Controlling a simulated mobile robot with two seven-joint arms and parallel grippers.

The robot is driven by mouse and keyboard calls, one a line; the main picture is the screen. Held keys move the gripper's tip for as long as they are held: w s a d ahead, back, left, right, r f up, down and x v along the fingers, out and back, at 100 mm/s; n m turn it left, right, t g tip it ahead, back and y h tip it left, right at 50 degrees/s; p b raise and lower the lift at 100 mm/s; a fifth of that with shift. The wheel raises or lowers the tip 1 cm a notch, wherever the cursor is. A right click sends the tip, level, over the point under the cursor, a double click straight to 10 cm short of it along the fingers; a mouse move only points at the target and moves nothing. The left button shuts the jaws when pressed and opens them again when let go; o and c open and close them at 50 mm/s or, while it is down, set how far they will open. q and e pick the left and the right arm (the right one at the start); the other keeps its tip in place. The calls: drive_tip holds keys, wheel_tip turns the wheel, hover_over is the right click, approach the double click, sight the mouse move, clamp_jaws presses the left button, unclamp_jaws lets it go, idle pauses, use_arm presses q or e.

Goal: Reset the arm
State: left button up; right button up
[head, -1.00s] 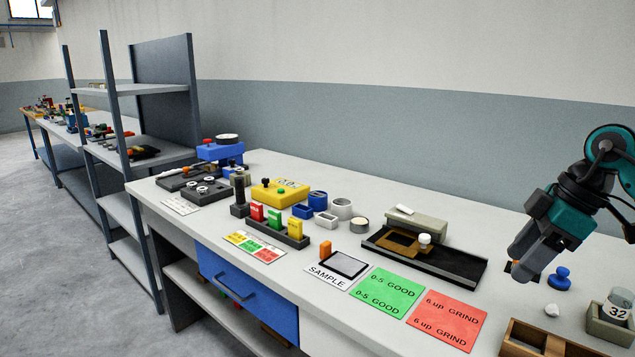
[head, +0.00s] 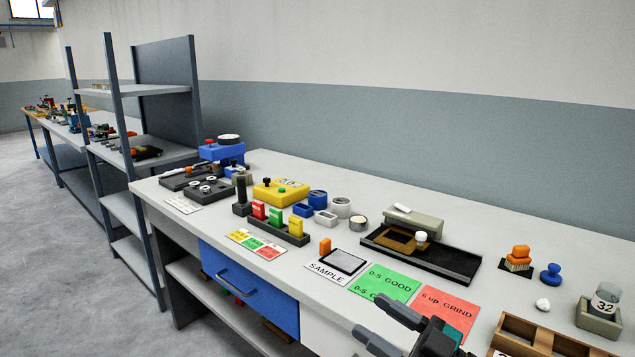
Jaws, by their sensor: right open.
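My right gripper (head: 378,322) is at the bottom of the head view, its two dark fingers apart and pointing left, with nothing between them. It is in front of the bench's front edge as seen, and it covers the lower parts of the green GOOD card (head: 387,282) and the red GRIND card (head: 446,309). Whether it is over the bench or out in front of it, I cannot tell. My left gripper does not show.
The bench (head: 560,235) holds a black tray (head: 462,267), a SAMPLE card (head: 325,272), an orange-topped brush (head: 518,257), a blue knobbed piece (head: 550,273), a wooden box (head: 510,333) and a cup marked 32 (head: 604,300). A grey shelf rack (head: 165,95) stands left. The bench's back right is clear.

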drive_tip(key=s+d+f+m+h, duration=0.2)
drive_tip(key=s+f+h, duration=0.3)
drive_tip(key=f, duration=0.3)
drive_tip(key=s+d+f+m+g+h, duration=0.1)
drive_tip(key=s+d+f+m+h, duration=0.2)
drive_tip(key=s+f+m+h, duration=0.2)
drive_tip(key=s+d+f+m+h, duration=0.3)
drive_tip(key=s+f+m+h, duration=0.1)
drive_tip(key=f, duration=0.8)
drive_tip(key=shift+s+h+p, duration=0.35)
drive_tip(key=shift+s+h, duration=0.35)
drive_tip(key=shift+s, duration=0.55)
drive_tip(key=shift+d+r, duration=0.1)
